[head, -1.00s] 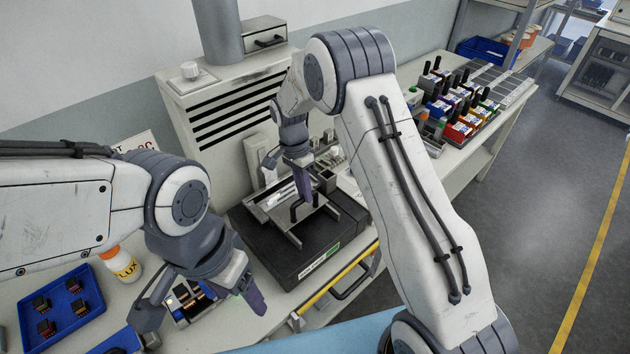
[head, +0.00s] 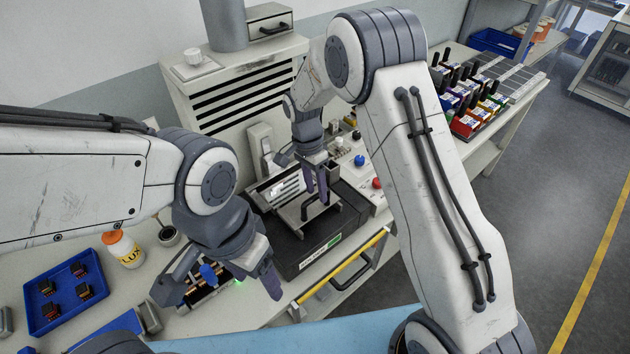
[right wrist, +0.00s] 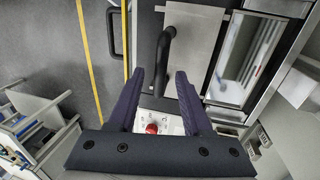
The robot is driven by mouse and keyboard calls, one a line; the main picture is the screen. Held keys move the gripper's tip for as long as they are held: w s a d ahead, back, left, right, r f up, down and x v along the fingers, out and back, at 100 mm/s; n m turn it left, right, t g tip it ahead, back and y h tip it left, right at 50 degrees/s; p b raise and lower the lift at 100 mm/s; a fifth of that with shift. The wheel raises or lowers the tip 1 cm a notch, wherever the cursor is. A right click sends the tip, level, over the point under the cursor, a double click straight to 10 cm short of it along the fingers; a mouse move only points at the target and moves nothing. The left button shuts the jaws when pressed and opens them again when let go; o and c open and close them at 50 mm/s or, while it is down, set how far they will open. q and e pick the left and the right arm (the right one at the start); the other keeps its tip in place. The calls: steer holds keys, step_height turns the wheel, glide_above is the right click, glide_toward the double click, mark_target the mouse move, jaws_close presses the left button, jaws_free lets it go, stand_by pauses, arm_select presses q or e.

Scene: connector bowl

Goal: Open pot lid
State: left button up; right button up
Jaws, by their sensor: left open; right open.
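The pot is a dark box (head: 292,248) on the bench in the middle of the head view. Its lid is a flat metal plate (right wrist: 187,30) with a black bar handle (right wrist: 166,48). My right gripper (head: 316,196) is open, fingers pointing down over the lid. In the right wrist view the handle lies between the two spread fingers (right wrist: 160,75); whether the tips reach down beside it I cannot tell. In the head view the fingers partly hide the handle. My left gripper (head: 219,292) is open above a small fixture with a blue knob (head: 208,273).
A yellow rail (head: 345,264) runs along the bench front. A blue tray (head: 52,325) and an orange-capped flux bottle (head: 128,252) stand left. A vented cabinet (head: 190,88) stands behind the pot.

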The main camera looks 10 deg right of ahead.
arm_select(q)
step_height(320, 180, down, 2)
steer(key=shift+f+b, duration=0.25)
steer(key=shift+b, duration=0.9)
arm_select(e)
step_height(320, 180, up, 10)
steer(key=w+a, duration=0.1)
steer(key=shift+w, duration=0.35)
